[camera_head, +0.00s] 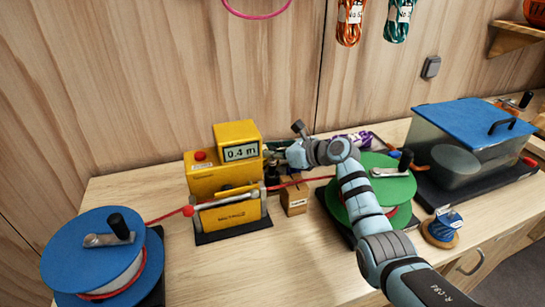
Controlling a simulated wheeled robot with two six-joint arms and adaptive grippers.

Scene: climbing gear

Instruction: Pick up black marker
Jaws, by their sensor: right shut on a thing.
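My right arm reaches in from the lower right to the back of the workbench. Its gripper (273,154) is just right of the yellow measuring machine, small and partly hidden by its own wrist. It is shut on a small dark upright thing (272,171), which looks like the black marker. Its lower end is close behind the small cardboard box, and I cannot tell whether it touches the bench. My left gripper is not in view.
The yellow machine (222,183) reads 0.4 m. A red cord runs through it between a blue reel (88,255) and a green reel (385,180). A small cardboard box (294,197) stands close by. A blue-lidded bin (455,150) is at right. The front middle bench is clear.

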